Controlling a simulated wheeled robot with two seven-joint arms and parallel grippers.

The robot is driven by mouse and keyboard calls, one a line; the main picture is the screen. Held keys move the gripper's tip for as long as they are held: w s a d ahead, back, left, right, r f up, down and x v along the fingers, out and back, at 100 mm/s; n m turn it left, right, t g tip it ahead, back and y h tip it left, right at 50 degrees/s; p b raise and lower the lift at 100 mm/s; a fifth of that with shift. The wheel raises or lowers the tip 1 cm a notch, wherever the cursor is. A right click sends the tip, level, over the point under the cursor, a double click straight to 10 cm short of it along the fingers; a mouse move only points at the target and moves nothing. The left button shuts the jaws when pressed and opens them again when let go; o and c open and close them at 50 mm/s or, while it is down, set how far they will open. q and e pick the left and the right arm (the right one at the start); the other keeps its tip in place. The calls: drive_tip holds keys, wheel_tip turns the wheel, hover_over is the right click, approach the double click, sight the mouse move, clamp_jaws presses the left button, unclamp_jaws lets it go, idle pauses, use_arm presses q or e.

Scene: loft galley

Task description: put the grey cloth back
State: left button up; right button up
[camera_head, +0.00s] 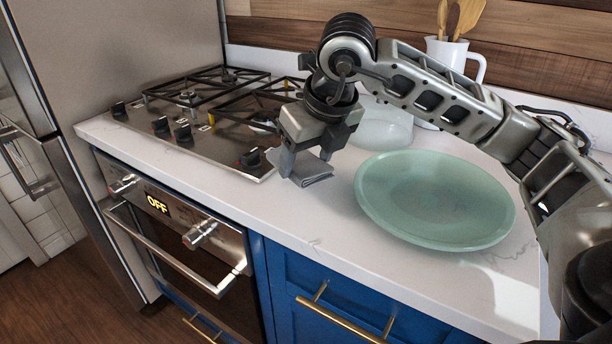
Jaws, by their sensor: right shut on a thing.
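The grey cloth (318,172) is a small folded piece at the counter between the stove and the green plate. My right gripper (302,172) points down over it and is shut on it. The fingers cover part of the cloth. I cannot tell whether its underside touches the counter. My left gripper is not in view.
A pale green plate (435,200) lies right of the gripper. A glass bowl (385,125) and a white jug with wooden spoons (450,55) stand behind. A gas hob (205,120) is at left, above an oven (180,250). The white counter (320,235) is clear in front.

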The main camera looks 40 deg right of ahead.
sight(306, 194)
drive_tip(key=shift+w+d+f, duration=0.2)
drive_tip(key=shift+w+f, duration=0.2)
drive_tip(key=shift+f, duration=0.15)
drive_tip(key=shift+w+d+f, duration=0.15)
drive_tip(key=shift+w+f, duration=0.25)
drive_tip(key=shift+f, duration=0.1)
wheel_tip(306, 194, down, 3)
drive_tip(key=shift+w+d+f, duration=0.1)
drive_tip(key=shift+w+d, duration=0.05)
drive_tip(key=shift+f, duration=0.15)
drive_tip(key=o, duration=0.9)
drive_tip(key=v, duration=1.2)
drive_tip(key=shift+p, duration=0.4)
